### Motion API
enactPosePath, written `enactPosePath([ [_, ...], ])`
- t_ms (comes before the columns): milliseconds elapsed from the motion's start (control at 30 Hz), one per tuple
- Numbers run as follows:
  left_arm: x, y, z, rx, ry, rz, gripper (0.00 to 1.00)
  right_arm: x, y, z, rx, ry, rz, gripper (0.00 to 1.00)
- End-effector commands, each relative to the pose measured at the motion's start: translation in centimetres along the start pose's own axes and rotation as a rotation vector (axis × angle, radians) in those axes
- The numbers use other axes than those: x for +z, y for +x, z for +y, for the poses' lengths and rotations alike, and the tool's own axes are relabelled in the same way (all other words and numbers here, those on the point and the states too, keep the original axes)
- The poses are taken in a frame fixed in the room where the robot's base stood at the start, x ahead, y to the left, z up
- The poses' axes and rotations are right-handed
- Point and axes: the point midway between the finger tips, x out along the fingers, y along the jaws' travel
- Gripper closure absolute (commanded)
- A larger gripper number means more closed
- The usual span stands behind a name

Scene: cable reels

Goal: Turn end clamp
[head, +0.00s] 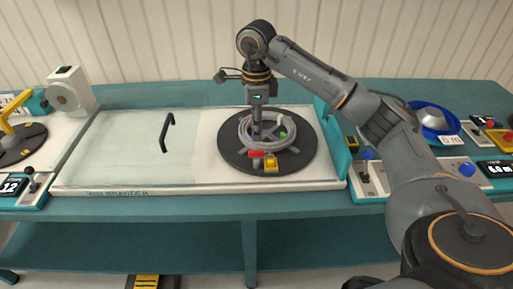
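A grey coil of cable (245,134) lies on a dark round turntable (233,158) in the bench's white work area. A red block (256,154) and a yellow block (271,166) sit at the coil's front edge. A small green part (283,134) shows inside the coil at right. I cannot tell which of these is the end clamp. My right gripper (257,132) points straight down over the middle of the coil. Its fingers are small and dark, and whether they touch anything is unclear. My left gripper is not in view.
A clear sliding cover with a black handle (167,133) lies left of the turntable. At right are a blue reel with a grey dome (432,117), a lever panel (368,175) and a display (497,169). At left stands a yellow-armed device (14,127).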

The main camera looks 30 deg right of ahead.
Motion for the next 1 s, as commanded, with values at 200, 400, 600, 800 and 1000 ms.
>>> enactPosePath([
  [200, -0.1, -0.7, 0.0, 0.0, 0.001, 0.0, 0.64, 0.0, 4.4, 0.1, 0.004, 0.001, 0.001, 0.65],
  [400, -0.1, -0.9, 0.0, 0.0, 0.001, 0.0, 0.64, 0.0, 6.9, 0.0, 0.002, 0.0, -0.001, 0.65],
  [600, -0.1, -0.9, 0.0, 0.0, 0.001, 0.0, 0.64, 0.0, 7.7, 0.0, 0.0, 0.0, -0.001, 0.65],
  [800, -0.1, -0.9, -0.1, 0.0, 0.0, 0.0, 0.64, 0.0, 7.7, 0.0, 0.0, 0.0, -0.002, 0.65],
  [1000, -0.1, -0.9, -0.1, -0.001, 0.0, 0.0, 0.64, 0.0, 7.7, 0.0, 0.0, 0.0, -0.002, 1.0],
])
